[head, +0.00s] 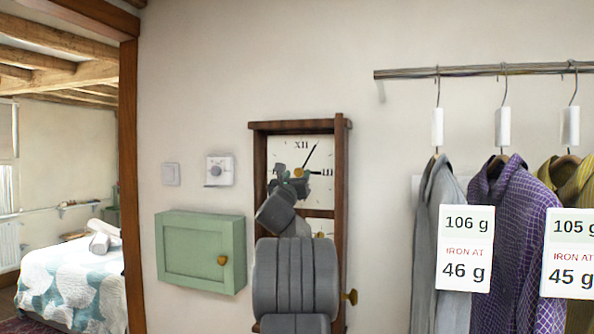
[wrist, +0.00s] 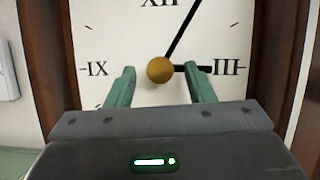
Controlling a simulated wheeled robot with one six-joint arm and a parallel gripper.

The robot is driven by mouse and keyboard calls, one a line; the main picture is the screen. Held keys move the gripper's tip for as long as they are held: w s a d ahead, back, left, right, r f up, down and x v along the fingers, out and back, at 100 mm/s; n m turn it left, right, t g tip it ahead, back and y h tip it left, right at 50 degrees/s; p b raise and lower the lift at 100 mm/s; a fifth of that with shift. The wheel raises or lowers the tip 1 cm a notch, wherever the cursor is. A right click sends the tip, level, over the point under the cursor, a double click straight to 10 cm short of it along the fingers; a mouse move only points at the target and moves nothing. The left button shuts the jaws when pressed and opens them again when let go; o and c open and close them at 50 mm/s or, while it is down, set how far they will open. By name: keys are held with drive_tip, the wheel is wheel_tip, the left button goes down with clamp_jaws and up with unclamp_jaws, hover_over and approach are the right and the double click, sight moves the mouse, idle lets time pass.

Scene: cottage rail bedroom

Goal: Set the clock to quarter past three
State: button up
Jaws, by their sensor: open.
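The wall clock (head: 342,200) is a tall dark wooden case with a square cream face (wrist: 110,35). Its short thick black hour hand (wrist: 195,69) points right at III. Its longer thin minute hand (wrist: 185,32) points up and right, about one o'clock position. A round brass knob (wrist: 160,70) sits at the centre of the hands. My gripper (wrist: 160,82) is open in front of the face, with one green finger on each side of the knob. The right fingertip is close to the hour hand; whether it touches cannot be told. My arm hides the lower case in the head view.
A green wall cabinet (head: 190,250) with a brass knob hangs left of the clock, below a small white dial unit (head: 219,170) and a switch (head: 171,174). A brass knob (head: 350,297) protrudes from the clock's right side. Tagged shirts (head: 520,230) hang from a rail at right.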

drive_tip(key=shift+w+d+r, duration=0.15)
drive_tip(key=shift+w+r, duration=0.05)
drive_tip(key=shift+w, duration=0.2)
drive_tip(key=c, duration=1)
drive_tip(key=shift+m, duration=0.4)
